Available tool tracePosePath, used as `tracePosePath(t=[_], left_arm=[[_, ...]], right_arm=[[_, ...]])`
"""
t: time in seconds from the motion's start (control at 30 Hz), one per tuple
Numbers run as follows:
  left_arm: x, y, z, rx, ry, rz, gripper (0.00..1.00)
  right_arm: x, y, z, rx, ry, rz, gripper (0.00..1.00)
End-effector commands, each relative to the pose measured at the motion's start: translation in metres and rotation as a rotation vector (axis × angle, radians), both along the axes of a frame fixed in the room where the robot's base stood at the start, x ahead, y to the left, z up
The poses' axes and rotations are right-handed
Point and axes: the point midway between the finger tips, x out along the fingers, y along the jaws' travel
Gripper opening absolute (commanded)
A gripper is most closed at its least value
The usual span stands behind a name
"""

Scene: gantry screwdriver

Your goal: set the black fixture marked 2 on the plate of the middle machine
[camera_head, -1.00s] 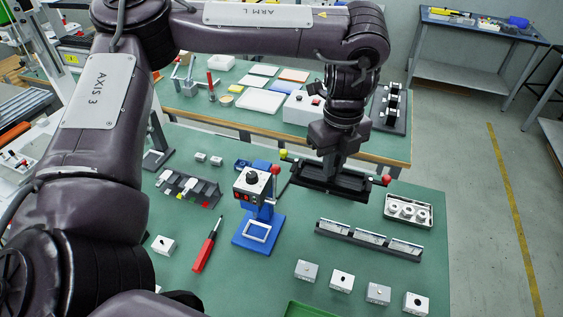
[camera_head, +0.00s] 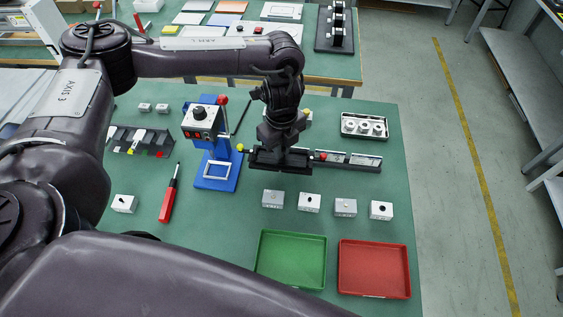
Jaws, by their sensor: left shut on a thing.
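A long black fixture (camera_head: 265,161) with a yellow knob at its left end and a red knob at its right end hangs under my left gripper (camera_head: 281,147). The gripper is shut on it, above the green table. No number is readable on it. A blue machine (camera_head: 222,148) with a grey control box and a red-knobbed lever stands just left of the fixture. A pale frame-like plate (camera_head: 207,171) lies on its blue base. I cannot tell whether this is the middle machine. The fixture appears apart from that plate. My right gripper is not in view.
A black rack (camera_head: 352,163) with pale plates is partly hidden behind the fixture. Several small grey blocks (camera_head: 309,202) stand in front. A green tray (camera_head: 292,287) and red tray (camera_head: 375,294) lie nearer. A red screwdriver (camera_head: 170,194) and black holder (camera_head: 137,142) lie left.

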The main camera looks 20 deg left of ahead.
Motion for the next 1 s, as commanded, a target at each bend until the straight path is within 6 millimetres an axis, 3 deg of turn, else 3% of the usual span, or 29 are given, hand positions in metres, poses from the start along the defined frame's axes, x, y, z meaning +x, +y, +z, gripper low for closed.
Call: tracePosePath(t=[0.53,0.97,1.0], left_arm=[[0.000,-0.001,-0.060,0.000,-0.001,0.001,0.00],[0.001,0.000,-0.068,-0.001,-0.002,0.000,0.00],[0.000,0.000,-0.069,0.000,0.000,0.000,0.16]], right_arm=[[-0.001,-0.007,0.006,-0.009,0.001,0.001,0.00],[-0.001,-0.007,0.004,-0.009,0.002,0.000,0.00],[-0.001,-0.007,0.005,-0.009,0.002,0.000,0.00]])
